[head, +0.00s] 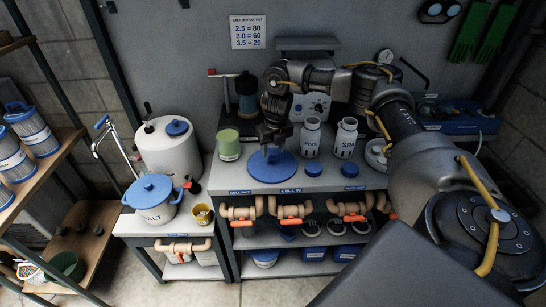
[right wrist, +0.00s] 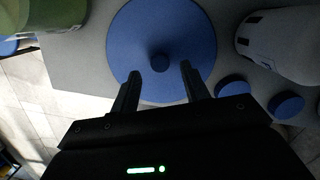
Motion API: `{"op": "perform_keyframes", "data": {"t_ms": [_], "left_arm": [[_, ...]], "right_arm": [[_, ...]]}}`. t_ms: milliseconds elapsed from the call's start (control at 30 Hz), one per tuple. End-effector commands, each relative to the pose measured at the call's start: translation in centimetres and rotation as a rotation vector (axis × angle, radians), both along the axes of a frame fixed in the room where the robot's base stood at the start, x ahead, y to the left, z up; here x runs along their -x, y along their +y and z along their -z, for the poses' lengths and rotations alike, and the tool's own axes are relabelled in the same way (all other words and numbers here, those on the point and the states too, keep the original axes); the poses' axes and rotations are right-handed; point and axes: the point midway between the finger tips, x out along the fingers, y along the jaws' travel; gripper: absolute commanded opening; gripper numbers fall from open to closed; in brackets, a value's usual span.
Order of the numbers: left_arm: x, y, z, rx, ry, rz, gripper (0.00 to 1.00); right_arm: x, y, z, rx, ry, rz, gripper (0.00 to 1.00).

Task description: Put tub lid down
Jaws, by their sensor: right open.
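A round blue lid (head: 285,168) with a small central knob lies flat on the grey worktop, behind the "CELL IN" label. My right gripper (head: 271,150) is just above it, pointing down. In the right wrist view the blue lid (right wrist: 160,25) lies beneath my right gripper (right wrist: 160,68). Its two fingers are open, one on each side of the knob (right wrist: 160,62), with gaps showing between. A white tub marked "SALT" (head: 152,213) stands on the lower stand at left, with a blue top (head: 148,187). My left gripper is not in view.
Two white bottles (head: 310,139) stand right of the lid; a green-topped jar (head: 229,146) stands left. Two small blue caps (right wrist: 232,86) lie close by in the right wrist view. A yellow cup (head: 203,215) stands beside the salt tub. Pipes with orange handles (head: 295,211) run below the worktop.

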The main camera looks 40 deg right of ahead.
Motion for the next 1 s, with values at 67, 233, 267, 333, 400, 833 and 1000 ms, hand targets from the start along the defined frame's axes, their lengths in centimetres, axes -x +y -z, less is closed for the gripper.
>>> {"op": "perform_keyframes", "data": {"t_ms": [67,233,267,333,400,833,1000], "left_arm": [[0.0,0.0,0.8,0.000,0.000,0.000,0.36],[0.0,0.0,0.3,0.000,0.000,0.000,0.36],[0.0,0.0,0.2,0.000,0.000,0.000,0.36],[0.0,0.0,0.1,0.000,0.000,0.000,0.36],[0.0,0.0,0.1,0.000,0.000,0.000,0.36],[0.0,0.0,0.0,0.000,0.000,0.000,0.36],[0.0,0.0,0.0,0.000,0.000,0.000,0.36]], "right_arm": [[0.1,0.0,-1.7,0.000,-0.006,-0.001,0.46],[0.6,0.1,-5.4,0.003,-0.005,-0.002,0.46],[0.7,0.2,-5.9,0.001,-0.005,-0.001,0.46],[0.9,0.2,-6.7,0.001,-0.004,-0.002,0.46],[1.0,0.2,-7.2,0.001,-0.003,-0.001,0.46],[1.1,0.3,-7.9,0.000,0.000,0.000,0.46],[1.0,1.4,-7.2,-0.014,-0.002,-0.014,0.46]]}}
